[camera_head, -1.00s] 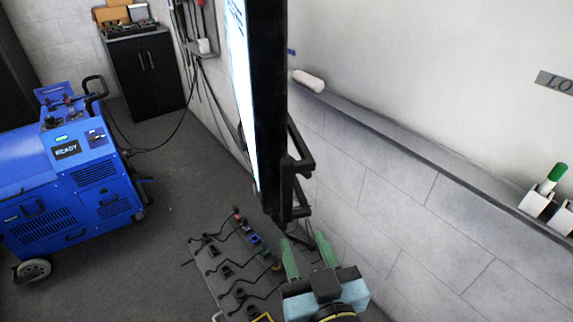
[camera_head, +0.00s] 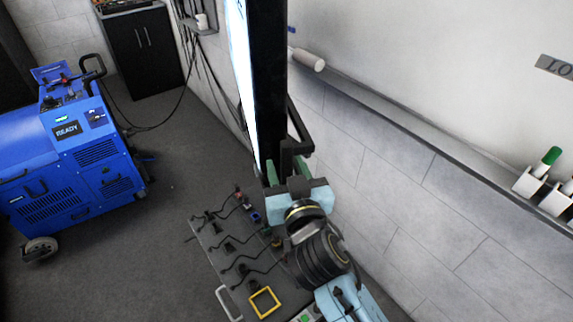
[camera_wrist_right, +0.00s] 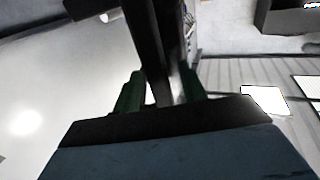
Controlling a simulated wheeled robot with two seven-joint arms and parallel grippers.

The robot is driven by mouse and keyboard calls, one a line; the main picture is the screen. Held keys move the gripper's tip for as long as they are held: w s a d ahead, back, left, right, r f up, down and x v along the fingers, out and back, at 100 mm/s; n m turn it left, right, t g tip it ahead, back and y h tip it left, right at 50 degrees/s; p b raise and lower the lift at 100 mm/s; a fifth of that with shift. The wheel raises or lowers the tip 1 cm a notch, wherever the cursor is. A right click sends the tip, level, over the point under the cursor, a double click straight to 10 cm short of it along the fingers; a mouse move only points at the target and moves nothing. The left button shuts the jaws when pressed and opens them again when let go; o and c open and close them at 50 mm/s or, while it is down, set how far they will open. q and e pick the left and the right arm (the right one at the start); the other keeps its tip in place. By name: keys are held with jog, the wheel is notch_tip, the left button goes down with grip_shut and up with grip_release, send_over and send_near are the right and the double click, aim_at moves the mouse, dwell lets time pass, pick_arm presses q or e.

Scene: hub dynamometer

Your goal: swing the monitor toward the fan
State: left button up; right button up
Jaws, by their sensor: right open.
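The monitor (camera_head: 268,90) is seen almost edge-on in the head view, a tall black slab with its bright screen facing left. A black bracket (camera_head: 300,140) shows behind its lower right side. My right gripper (camera_head: 287,168) is at the monitor's lower end, with its green fingers open. In the right wrist view, a dark upright part of the monitor or its mount (camera_wrist_right: 160,50) runs between the fingers (camera_wrist_right: 160,88); I cannot tell if they touch it. My left gripper is not in view. I cannot pick out a fan with certainty.
A blue wheeled machine (camera_head: 68,165) with a "READY" display stands on the left. A grey board with cables and plugs (camera_head: 215,255) lies below my right arm. A wall ledge (camera_head: 420,125) with marker holders (camera_head: 530,183) runs along the right. The floor between is clear.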

jog(key=shift+w, duration=0.15)
jog(key=shift+c, duration=0.3)
grip_shut()
